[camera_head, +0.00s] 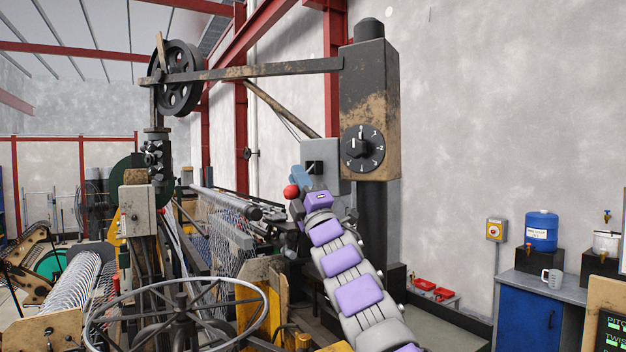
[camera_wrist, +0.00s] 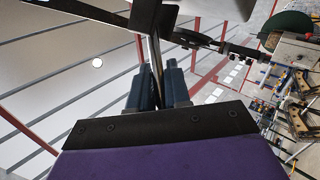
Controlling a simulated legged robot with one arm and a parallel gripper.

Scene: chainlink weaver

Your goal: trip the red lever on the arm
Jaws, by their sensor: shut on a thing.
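The red ball knob of the lever (camera_head: 291,191) shows in the head view, just left of my gripper, in front of the grey box below the machine's dial. My gripper (camera_head: 300,177) is at the end of my purple and grey arm, with its bluish fingers right beside the knob. In the wrist view both dark blue fingers of my gripper (camera_wrist: 158,88) are close together with a thin dark bar between them. The gripper is shut on the lever there. The red knob does not show in the wrist view, and the exact contact is partly hidden.
A rusty dark post with a dial (camera_head: 362,148) stands right of my gripper and carries a long horizontal arm (camera_head: 255,71) to a pulley wheel. Chain-link mesh (camera_head: 212,232) and rollers lie to the left. A large handwheel (camera_head: 175,310) is in front. A blue cabinet (camera_head: 538,310) stands at right.

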